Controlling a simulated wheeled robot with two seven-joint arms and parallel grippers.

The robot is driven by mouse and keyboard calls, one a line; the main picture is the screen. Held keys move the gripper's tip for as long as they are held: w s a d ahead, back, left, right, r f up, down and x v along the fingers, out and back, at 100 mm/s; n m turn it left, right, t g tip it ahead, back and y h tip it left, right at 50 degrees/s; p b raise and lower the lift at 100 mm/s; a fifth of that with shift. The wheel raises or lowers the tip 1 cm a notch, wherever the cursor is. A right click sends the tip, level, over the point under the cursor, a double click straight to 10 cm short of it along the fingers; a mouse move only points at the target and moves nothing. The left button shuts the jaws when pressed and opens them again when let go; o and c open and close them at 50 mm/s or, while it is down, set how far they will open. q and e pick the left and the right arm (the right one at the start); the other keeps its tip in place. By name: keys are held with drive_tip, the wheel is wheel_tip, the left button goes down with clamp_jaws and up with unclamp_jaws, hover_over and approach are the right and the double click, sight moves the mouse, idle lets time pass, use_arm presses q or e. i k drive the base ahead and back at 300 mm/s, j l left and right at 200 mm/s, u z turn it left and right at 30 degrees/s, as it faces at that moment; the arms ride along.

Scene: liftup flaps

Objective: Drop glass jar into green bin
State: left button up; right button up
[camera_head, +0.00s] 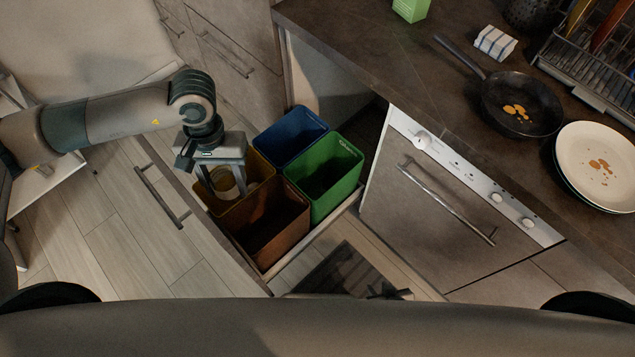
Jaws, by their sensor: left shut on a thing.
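A glass jar (222,182) with a pale round rim is held between the fingers of my left gripper (224,186). The jar is over the yellow bin (261,166), at the left of the pulled-out drawer. The gripper hides part of the jar and of the yellow bin. The green bin (327,180) stands in the same drawer, to the right of the jar and apart from it. Its top is open and its inside is dark. My right gripper is not in view.
A blue bin (291,135) and a brown bin (268,225) share the drawer. The dark counter (400,60) above carries a frying pan (521,104), plates (597,166) and a dish rack (590,70).

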sight(312, 198)
drive_tip(key=j+z, duration=0.15)
drive_tip(key=z, duration=0.25)
drive_tip(key=k+j+z, duration=0.1)
drive_tip(key=z, duration=0.25)
drive_tip(key=k+j+z, duration=0.1)
drive_tip(key=z, duration=0.3)
drive_tip(key=k+j+z, duration=0.1)
drive_tip(key=z, duration=0.25)
drive_tip(key=k+j+z, duration=0.1)
drive_tip(key=z, duration=0.35)
drive_tip(key=k+z, duration=0.1)
drive_tip(key=z, duration=0.35)
drive_tip(key=k+z, duration=0.1)
drive_tip(key=z, duration=0.35)
drive_tip(key=k+j+z, duration=0.1)
drive_tip(key=z, duration=0.3)
drive_tip(key=k+z, duration=0.2)
drive_tip(key=z, duration=0.2)
drive_tip(key=k+j+z, duration=0.15)
drive_tip(key=k, duration=0.3)
drive_tip(key=k+j+u, duration=0.5)
drive_tip(key=u, duration=0.2)
drive_tip(key=k+j+u, duration=0.2)
drive_tip(key=j+u, duration=0.15)
